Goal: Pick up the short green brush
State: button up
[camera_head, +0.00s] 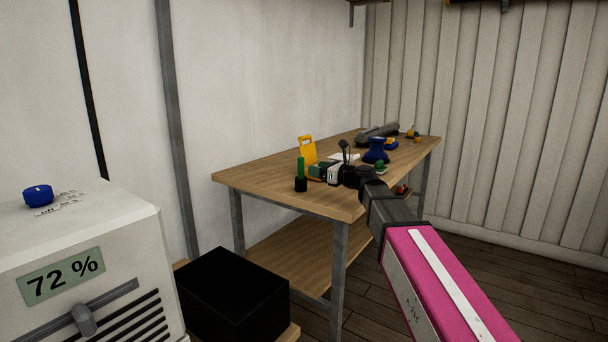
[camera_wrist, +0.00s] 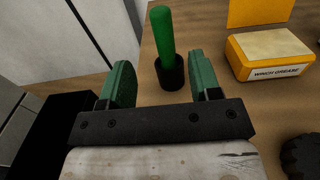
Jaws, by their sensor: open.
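The short green brush (camera_head: 301,170) stands upright near the front left corner of the wooden workbench, with a green handle above a dark round base. In the wrist view the brush (camera_wrist: 163,42) stands ahead of my gripper (camera_wrist: 161,82), between the lines of its two green fingers. My gripper is open and empty. In the head view my gripper (camera_head: 316,172) is just right of the brush, at about bench height. I cannot tell whether a finger touches the brush.
A yellow tub marked winch grease (camera_wrist: 269,55) stands right of the brush. A blue spool-like object (camera_head: 376,151) and several small items lie farther along the workbench (camera_head: 250,178). A black bin (camera_head: 232,295) stands low in front. A white cabinet (camera_head: 110,225) is at left.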

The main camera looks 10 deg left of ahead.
aim_at(301, 174)
jog(key=x, duration=1)
jog(key=shift+w+d+r, duration=0.1)
jog(key=shift+w+r, duration=0.1)
jog(key=shift+r, duration=0.05)
jog(key=c, duration=1)
